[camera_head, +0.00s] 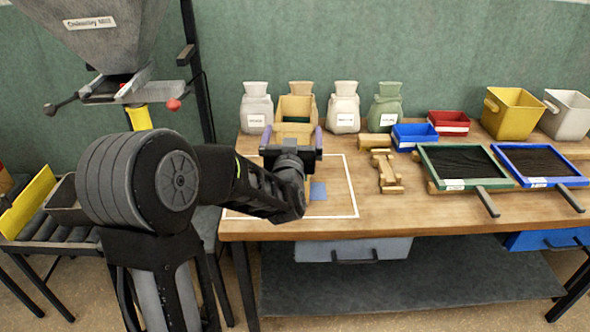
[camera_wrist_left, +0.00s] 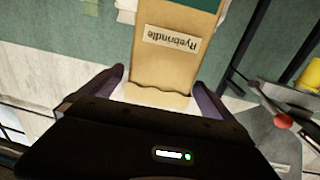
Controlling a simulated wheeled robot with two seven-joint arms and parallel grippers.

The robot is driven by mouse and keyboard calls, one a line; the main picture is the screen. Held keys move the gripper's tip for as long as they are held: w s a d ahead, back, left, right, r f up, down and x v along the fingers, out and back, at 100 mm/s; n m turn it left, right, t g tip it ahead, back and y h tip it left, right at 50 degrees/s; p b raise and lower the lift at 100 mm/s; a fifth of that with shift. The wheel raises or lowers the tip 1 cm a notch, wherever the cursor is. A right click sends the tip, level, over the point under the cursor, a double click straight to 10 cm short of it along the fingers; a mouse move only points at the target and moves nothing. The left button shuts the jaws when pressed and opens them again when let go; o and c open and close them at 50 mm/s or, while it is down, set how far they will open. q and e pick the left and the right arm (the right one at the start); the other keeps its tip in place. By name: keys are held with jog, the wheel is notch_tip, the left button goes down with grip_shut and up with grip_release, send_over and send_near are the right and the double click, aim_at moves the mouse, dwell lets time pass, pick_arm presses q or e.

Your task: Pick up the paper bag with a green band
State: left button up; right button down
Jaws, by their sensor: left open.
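The paper bag (camera_head: 296,106) is tan and stands upright at the back of the table, with a dark green band low on its front, partly hidden by my gripper. In the left wrist view the bag (camera_wrist_left: 176,70) appears upside down, with a "Ryebrindle" label, a crimped edge and green at the picture's top. My left gripper (camera_head: 292,137) is open in front of the bag. In the wrist view the fingers of the left gripper (camera_wrist_left: 158,82) lie on either side of the bag's crimped end; contact cannot be told. My right gripper is not in view.
Sacks stand along the back, including a white one (camera_head: 256,108) to the left and a green one (camera_head: 386,107) to the right. Wooden pieces (camera_head: 387,172), a blue bin (camera_head: 414,137) and a green-framed tray (camera_head: 462,163) lie rightward. A hopper (camera_head: 95,35) hangs upper left.

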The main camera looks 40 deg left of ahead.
pick_arm(q)
jog(key=shift+s+d, duration=0.1)
jog(key=shift+w+f, duration=0.1)
jog(key=shift+w, duration=0.1)
jog(key=shift+x, duration=1.3)
jog(key=shift+s, duration=0.1)
jog(key=shift+w+a+p, duration=0.25)
jog(key=shift+p, duration=0.05)
jog(key=p+x, duration=0.1)
jog(key=x, duration=0.3)
jog(key=shift+w+a+f, duration=0.1)
jog(key=shift+w+a, duration=0.1)
